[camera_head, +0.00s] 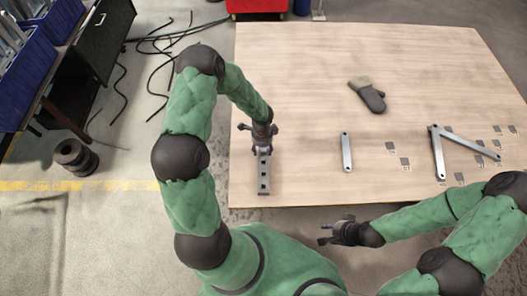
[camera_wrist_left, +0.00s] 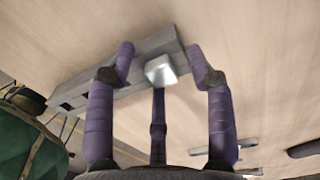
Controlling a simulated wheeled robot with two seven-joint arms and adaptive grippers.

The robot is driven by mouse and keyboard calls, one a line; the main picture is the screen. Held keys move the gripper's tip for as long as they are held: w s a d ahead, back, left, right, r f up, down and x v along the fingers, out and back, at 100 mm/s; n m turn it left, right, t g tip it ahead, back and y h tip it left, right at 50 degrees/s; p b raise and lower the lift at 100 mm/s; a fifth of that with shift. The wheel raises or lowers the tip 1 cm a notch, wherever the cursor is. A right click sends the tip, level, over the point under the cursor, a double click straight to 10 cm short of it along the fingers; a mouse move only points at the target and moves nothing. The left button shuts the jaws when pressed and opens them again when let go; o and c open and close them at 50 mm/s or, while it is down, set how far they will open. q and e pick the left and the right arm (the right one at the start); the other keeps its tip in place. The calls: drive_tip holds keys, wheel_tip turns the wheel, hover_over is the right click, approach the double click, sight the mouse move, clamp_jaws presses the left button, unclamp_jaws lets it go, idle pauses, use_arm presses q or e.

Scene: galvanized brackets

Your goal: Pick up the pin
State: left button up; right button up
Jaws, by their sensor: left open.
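The pin (camera_wrist_left: 160,70) shows in the left wrist view as a bright silvery piece with a squarish end, at the grey holed block (camera_wrist_left: 120,75). I cannot tell how deep it sits. In the head view the block (camera_head: 264,187) lies near the table's front left edge, and the pin is hidden by my left gripper. My left gripper (camera_head: 261,139) is over the block's far end. Its purple fingers (camera_wrist_left: 160,62) are open around the pin, with no clear contact. My right gripper (camera_head: 327,233) is in front of the table's front edge, its fingers spread and empty.
A flat metal bar (camera_head: 346,152) lies mid-table. Two joined bars (camera_head: 438,155) lie to the right, near several small dark markers (camera_head: 405,162). The table (camera_head: 300,60) is clear at the back left.

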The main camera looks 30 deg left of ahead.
use_arm(q)
drive_tip(key=shift+f, duration=0.1)
drive_tip(key=shift+c, duration=0.4)
drive_tip(key=shift+s, duration=0.1)
clamp_jaws()
drive_tip(key=shift+r, duration=0.5)
wheel_tip(320, 180, up, 2)
drive_tip(key=shift+r+p, duration=0.2)
drive_tip(key=shift+p, duration=0.45)
drive_tip(key=s+d+r+p, duration=0.1)
drive_tip(key=s+d+r, duration=0.5)
drive_tip(key=d+r, duration=0.3)
drive_tip(key=d, duration=0.3)
drive_tip(key=shift+s+d+r, duration=0.2)
drive_tip(key=shift+r, duration=0.15)
